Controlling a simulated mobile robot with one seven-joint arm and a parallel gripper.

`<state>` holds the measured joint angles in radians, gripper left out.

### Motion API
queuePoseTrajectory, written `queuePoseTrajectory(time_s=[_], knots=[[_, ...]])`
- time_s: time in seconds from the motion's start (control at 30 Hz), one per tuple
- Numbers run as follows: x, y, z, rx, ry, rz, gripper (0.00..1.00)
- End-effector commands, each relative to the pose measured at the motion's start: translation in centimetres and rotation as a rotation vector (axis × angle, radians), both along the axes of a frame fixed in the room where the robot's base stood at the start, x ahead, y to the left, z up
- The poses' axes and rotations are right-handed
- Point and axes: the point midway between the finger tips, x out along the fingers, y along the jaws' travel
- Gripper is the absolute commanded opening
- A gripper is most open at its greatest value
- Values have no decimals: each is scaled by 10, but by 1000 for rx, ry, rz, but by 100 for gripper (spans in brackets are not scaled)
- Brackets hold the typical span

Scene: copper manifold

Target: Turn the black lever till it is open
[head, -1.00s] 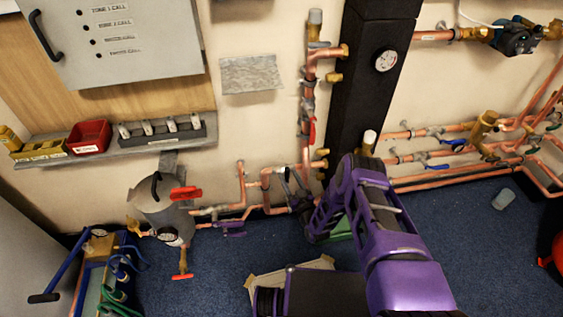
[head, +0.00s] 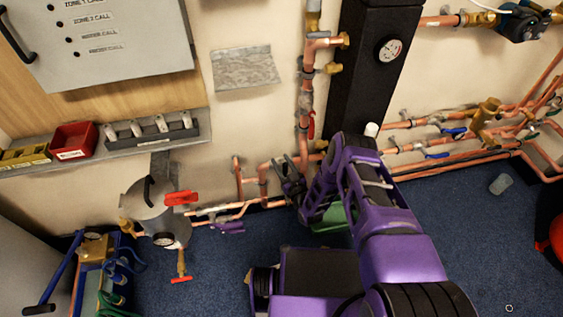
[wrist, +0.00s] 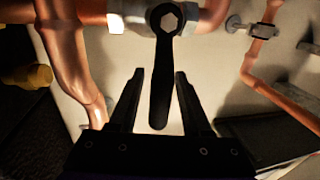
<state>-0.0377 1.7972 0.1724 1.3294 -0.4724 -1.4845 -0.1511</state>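The black lever (wrist: 161,80) hangs down from a valve with a hexagonal nut on a horizontal copper pipe, in the wrist view. My gripper (wrist: 158,78) is open, with one finger on each side of the lever. The lever's lower end lies between the fingers, with a visible gap on both sides. Whether it is deep enough to be level with the fingertips is hard to tell. In the head view my gripper (head: 283,172) is at the low copper pipework by the wall, left of the black column. There I cannot tell the lever from the dark gripper.
A vertical copper pipe with a red lever (head: 311,125) rises above my gripper. The black column (head: 365,75) with a gauge stands to the right. A grey vessel (head: 150,205) with red handles is to the left. Blue floor lies open at the lower right.

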Motion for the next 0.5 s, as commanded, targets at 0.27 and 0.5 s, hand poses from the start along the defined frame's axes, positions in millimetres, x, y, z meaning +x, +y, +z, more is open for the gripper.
queuePoseTrajectory(time_s=[0.27,0.5], knots=[[0,0,0,0,0,0,0],[0,0,0,0,0,0,0]])
